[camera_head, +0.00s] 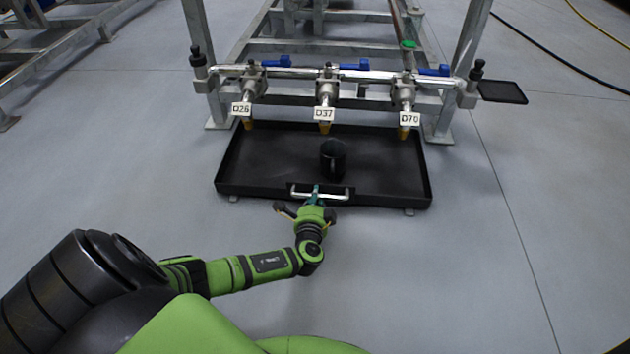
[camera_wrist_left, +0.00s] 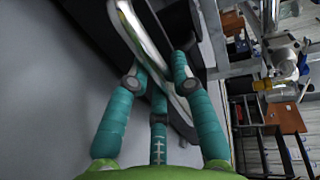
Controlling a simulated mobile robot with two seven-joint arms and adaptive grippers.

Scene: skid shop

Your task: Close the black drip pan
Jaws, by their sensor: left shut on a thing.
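The black drip pan (camera_head: 270,165) lies low at the foot of a metal frame, its back part under the three valves. A silver bar handle (camera_head: 335,195) is on its front wall; it also shows in the left wrist view (camera_wrist_left: 150,42). My left gripper (camera_head: 316,193) is at the left half of the handle, with its teal fingers (camera_wrist_left: 158,85) around the bar, shut on it. A black mug (camera_head: 333,158) stands inside the pan behind the handle. My right gripper is in neither view.
The metal skid frame (camera_head: 440,100) stands behind the pan. Valves with blue levers (camera_head: 354,66) and tags D26, D37 and D70 (camera_head: 410,119) hang over the pan's back edge. A small black tray (camera_head: 502,92) sticks out at right. The grey floor (camera_head: 480,260) in front is clear.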

